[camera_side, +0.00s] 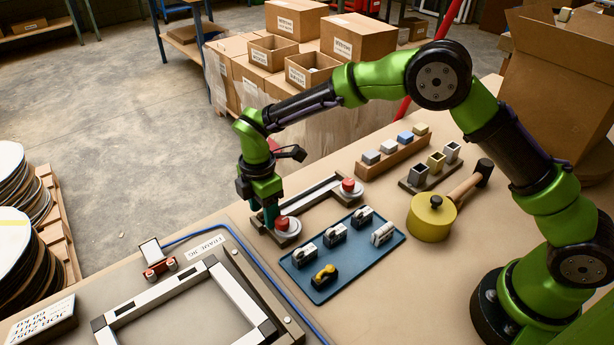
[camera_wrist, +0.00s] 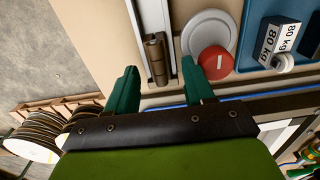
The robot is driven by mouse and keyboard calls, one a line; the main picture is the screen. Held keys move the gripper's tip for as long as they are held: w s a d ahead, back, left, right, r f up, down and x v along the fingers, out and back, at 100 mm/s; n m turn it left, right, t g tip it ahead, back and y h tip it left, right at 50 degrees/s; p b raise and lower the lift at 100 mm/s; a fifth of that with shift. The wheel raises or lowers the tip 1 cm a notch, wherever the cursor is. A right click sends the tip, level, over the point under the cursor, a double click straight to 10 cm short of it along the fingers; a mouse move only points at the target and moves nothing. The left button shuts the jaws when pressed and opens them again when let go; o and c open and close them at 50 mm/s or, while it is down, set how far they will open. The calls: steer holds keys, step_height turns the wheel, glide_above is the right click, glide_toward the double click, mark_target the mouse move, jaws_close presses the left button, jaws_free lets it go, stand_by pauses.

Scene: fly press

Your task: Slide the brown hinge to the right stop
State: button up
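The brown hinge (camera_wrist: 157,58) shows in the wrist view as a dark brown cylinder-like piece on a pale rail (camera_wrist: 141,12). It lies ahead of and between my fingertips, with visible gaps at both sides. My gripper (camera_wrist: 161,72) is open, its two green fingers apart. In the side view my gripper (camera_side: 270,215) points down at the left end of the rail assembly (camera_side: 318,190), and the hinge is hidden there. A red button on a round grey base (camera_side: 281,223) stands just right of my gripper. It also shows in the wrist view (camera_wrist: 215,62).
A second red button (camera_side: 348,185) stands at the rail's far right end. A blue tray (camera_side: 316,292) with several small weights lies in front. A white frame (camera_side: 180,285) is at lower left. A yellow pot-like object (camera_side: 432,220) and mallet are at right.

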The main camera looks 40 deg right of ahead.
steer(key=shift+c, duration=1.4)
steer(key=shift+r, duration=3.5)
